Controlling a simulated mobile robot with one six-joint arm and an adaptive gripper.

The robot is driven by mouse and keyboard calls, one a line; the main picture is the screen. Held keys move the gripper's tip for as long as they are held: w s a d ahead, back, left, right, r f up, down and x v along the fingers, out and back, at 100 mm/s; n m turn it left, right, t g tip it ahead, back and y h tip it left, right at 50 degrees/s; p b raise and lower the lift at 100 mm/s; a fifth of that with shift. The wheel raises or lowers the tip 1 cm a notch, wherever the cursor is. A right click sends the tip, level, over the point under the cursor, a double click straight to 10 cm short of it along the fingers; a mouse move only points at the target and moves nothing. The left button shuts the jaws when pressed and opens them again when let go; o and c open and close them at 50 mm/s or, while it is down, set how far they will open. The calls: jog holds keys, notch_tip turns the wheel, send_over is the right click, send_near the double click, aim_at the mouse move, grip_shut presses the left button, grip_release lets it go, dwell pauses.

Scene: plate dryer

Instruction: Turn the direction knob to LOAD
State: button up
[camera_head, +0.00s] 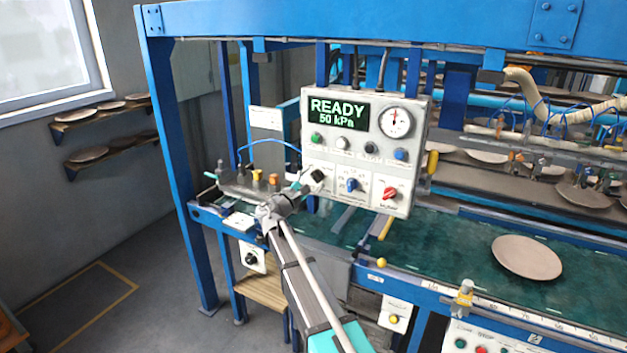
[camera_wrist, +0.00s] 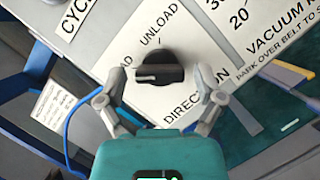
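The direction knob (camera_wrist: 160,72) is black with a white line on its left end in the wrist view. The line points left, near a partly hidden label ending in "AD"; UNLOAD (camera_wrist: 160,24) is printed above the knob. My gripper (camera_wrist: 157,96) is open, with one finger on each side of the knob and gaps between. Whether the fingertips touch the panel face is unclear. In the head view, my gripper (camera_head: 301,188) is at the lower left of the white control panel (camera_head: 330,150), beside the dark knob (camera_head: 318,176).
A blue knob (camera_head: 352,184) and a red knob (camera_head: 389,194) sit to the right on the panel. The display (camera_head: 338,113) reads READY, 50 kPa. A blue hose (camera_head: 268,141) runs left of the panel. A plate (camera_head: 527,257) lies on the green belt (camera_head: 440,245).

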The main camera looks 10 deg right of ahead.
jog(key=shift+r+m, duration=0.1)
jog(key=shift+m, duration=0.4)
jog(key=m+g+p, duration=0.2)
jog(key=m, duration=0.2)
jog(key=shift+r+p, duration=0.1)
jog(key=shift+p, duration=0.2)
jog(key=m+g+y+p, duration=0.1)
jog(key=m+p, duration=0.2)
jog(key=m, duration=0.1)
jog(key=shift+m, duration=0.4)
jog(key=m+g+y+p, duration=0.1)
jog(key=m+y+p, duration=0.1)
jog(key=m, duration=0.2)
jog(key=shift+r+p, duration=0.1)
jog(key=shift+p, duration=0.25)
jog(key=m+y+p, duration=0.2)
jog(key=m, duration=0.1)
jog(key=shift+m+p, duration=0.3)
jog(key=p+v, duration=0.4)
jog(key=v, duration=1)
jog(key=s+d+f+g+y+b, duration=0.3)
jog(key=s+d+f+g+y, duration=0.1)
jog(key=s+d+f, duration=0.3)
jog(key=s+d+f+g+y+b, duration=0.3)
jog(key=s+d+f, duration=0.3)
jog(key=s+f, duration=0.6)
jog(key=shift+s+d+f+g+y+b, duration=0.25)
jog(key=shift+s+d+g+y+b, duration=0.15)
jog(key=shift+s+y+b, duration=0.3)
